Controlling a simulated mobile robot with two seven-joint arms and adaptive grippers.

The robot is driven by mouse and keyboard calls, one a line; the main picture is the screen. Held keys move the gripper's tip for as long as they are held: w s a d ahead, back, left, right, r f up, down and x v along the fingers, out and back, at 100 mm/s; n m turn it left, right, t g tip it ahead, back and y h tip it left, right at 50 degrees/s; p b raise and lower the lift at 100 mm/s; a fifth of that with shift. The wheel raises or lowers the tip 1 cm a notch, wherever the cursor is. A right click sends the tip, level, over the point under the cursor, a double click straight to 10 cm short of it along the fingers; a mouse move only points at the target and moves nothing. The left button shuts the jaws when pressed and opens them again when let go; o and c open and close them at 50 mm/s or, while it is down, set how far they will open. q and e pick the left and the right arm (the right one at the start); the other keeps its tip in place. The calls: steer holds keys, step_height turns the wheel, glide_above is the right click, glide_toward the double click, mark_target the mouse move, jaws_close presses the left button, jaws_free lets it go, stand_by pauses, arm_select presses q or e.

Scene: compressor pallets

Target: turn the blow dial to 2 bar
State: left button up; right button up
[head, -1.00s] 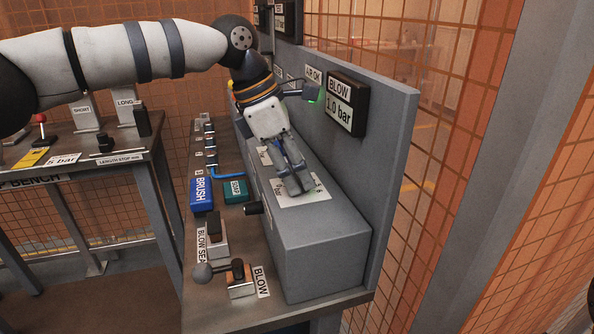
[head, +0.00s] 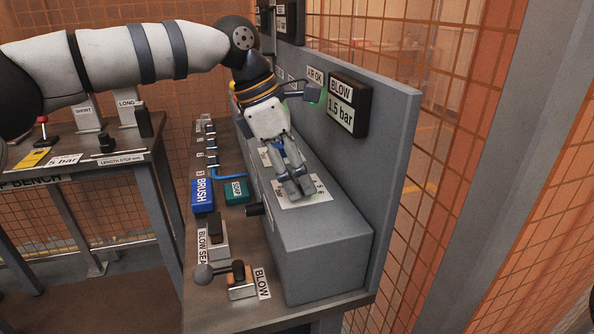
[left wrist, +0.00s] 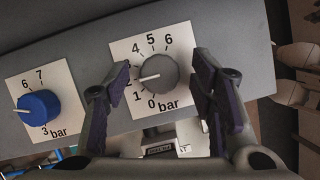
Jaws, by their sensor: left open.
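The blow dial is a round grey knob (left wrist: 157,73) with a white pointer line on a white scale plate (left wrist: 179,35), seen in the left wrist view. In the head view my left gripper (head: 298,186) is over the plate (head: 318,190) and hides the knob. The blow display (head: 340,112) reads 1.5 bar. My right gripper is out of view.
A blue knob (left wrist: 38,106) on its own scale stands left of the dial in the left wrist view. An upright grey panel (head: 385,150) rises behind the grey box (head: 320,245). A BLOW lever (head: 204,273) and a blue BRUSH block (head: 202,195) are on the bench in front.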

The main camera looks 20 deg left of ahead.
arm_select(q)
steer(key=v, duration=1.2)
steer(key=shift+s, duration=0.1)
